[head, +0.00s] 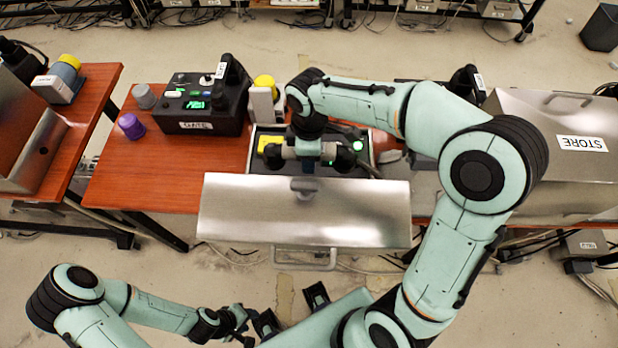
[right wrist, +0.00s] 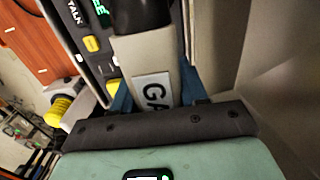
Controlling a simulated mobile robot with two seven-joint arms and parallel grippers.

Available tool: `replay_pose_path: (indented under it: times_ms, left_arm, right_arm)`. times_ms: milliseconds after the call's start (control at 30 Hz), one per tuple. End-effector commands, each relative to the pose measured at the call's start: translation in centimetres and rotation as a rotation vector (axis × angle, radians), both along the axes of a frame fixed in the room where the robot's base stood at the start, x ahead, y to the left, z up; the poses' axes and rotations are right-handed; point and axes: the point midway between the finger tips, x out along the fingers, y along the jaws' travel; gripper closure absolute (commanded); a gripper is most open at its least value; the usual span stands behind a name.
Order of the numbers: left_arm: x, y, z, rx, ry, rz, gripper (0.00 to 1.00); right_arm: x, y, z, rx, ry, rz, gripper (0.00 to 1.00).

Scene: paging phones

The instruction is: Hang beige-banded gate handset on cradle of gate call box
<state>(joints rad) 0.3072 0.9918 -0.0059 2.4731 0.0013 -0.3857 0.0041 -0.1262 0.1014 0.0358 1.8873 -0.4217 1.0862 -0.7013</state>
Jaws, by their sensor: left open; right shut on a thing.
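My right gripper (head: 305,152) is shut on the beige-banded handset (head: 288,153), which lies crosswise with dark ends. In the right wrist view the handset's beige band (right wrist: 145,55) carries a label starting "GA". It is over a dark call box (right wrist: 97,68) with a green display, yellow buttons and "TALK", inside an open steel enclosure (head: 225,205). The cradle is hidden under handset and gripper, and I cannot tell whether they touch. My left gripper (head: 290,307) is open and empty, low in the head view, away from the table.
A yellow-topped object (head: 265,84) is close behind the enclosure. Purple (head: 131,126) and grey (head: 144,96) knobs stand left. A steel "STORE" box (head: 540,115) is right.

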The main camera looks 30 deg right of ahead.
Motion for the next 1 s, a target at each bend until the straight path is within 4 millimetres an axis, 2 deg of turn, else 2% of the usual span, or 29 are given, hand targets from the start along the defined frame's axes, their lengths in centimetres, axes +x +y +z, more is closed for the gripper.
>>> replay_pose_path:
  times_ms: [33,200,467,633,733,1000]
  left_arm:
    - [-0.2,0.0,-0.4,0.000,0.002,0.000,0.57]
    - [-0.4,0.0,-0.9,0.000,0.005,0.001,0.57]
    - [-0.5,0.0,-1.1,0.000,0.006,0.000,0.57]
    - [-0.7,0.0,-1.5,0.000,0.008,0.000,0.57]
    - [-0.7,0.0,-1.6,0.001,0.008,0.000,0.57]
    - [-0.7,0.0,-1.6,0.000,0.008,0.000,0.57]
  right_arm:
    - [-0.1,0.0,-1.6,0.000,0.005,0.000,0.97]
    - [-0.1,0.0,-5.4,0.000,0.004,-0.001,0.97]
    - [0.0,0.0,-7.9,-0.001,0.001,0.000,0.97]
    - [-0.1,0.0,-10.6,-0.001,0.003,-0.002,0.97]
    - [0.0,0.0,-11.4,-0.001,0.001,-0.001,0.97]
    - [0.0,0.0,-11.5,0.000,-0.002,-0.001,0.97]
